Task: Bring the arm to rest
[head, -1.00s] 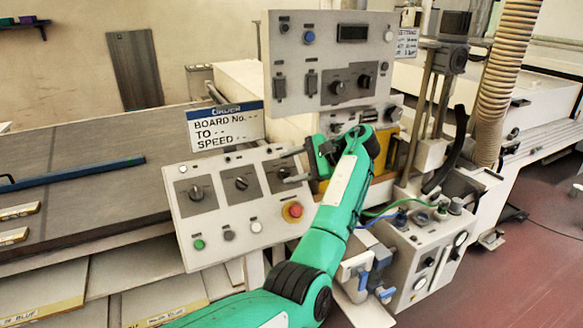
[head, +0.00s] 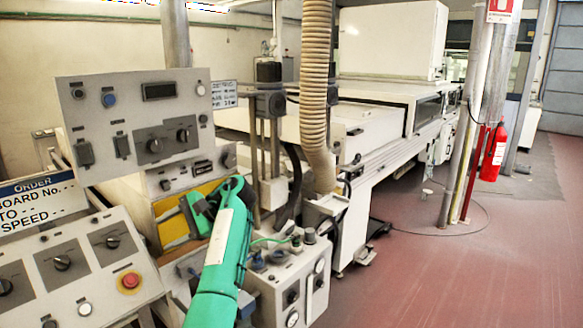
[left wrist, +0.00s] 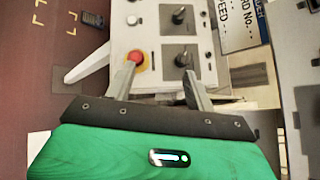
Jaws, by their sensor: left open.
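My left arm is green and rises from the bottom of the head view. Its gripper (head: 190,212) is beside the right edge of the sloped control panel (head: 75,270), partly hidden by its own wrist. In the left wrist view the two grey fingers (left wrist: 160,65) are apart with nothing held between them. The panel's red button (left wrist: 136,60) appears by the left fingertip and a dark knob (left wrist: 183,57) by the right one. I cannot tell the gap to the panel. My right gripper is in neither view.
An upright panel (head: 135,120) stands behind the sloped one. A small control box (head: 292,280) is right of my arm, below a ribbed hose (head: 317,90). Beyond are a long white machine (head: 375,130), a pole and a red extinguisher (head: 493,155). The red floor (head: 460,260) is open at right.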

